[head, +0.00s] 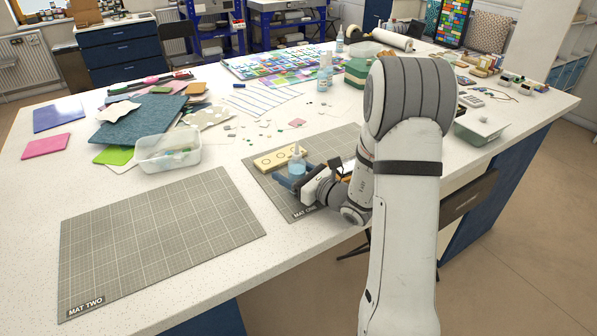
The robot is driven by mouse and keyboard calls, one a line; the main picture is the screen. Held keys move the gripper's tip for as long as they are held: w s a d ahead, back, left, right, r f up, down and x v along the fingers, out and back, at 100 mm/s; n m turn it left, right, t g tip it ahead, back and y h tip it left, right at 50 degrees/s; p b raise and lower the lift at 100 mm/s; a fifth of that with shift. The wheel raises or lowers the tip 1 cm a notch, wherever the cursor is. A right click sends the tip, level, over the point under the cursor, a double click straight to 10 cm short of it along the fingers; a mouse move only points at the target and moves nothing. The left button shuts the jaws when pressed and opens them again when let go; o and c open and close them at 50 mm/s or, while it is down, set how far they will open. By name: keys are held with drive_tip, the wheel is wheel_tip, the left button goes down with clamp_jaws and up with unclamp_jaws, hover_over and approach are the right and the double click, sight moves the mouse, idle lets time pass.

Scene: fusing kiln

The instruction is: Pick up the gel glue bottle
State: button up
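A small bottle (297,163) with a pale nozzle and light-blue body, which looks like the gel glue bottle, stands upright over the far part of mat one (264,179). It is beside or in a pale wooden block with round holes (268,161); I cannot tell which. My gripper (297,177) is low over mat one, its blue-grey fingers around the lower part of the bottle. The bottle's base is hidden by the fingers. Whether they press on it is too small to tell. My arm hides the right part of the mat.
Mat two (160,238) lies bare at the front left. A clear plastic tub (168,155) stands behind it, near stacked coloured sheets (143,120). Another clear bottle with blue (325,75) and a green block (357,72) stand farther back. Small glass bits lie behind mat one.

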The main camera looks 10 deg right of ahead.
drive_tip(key=c, duration=1.1)
wheel_tip(320, 180, up, 10)
drive_tip(key=shift+w, duration=0.1)
drive_tip(key=o, duration=0.6)
drive_tip(key=shift+c, duration=0.5)
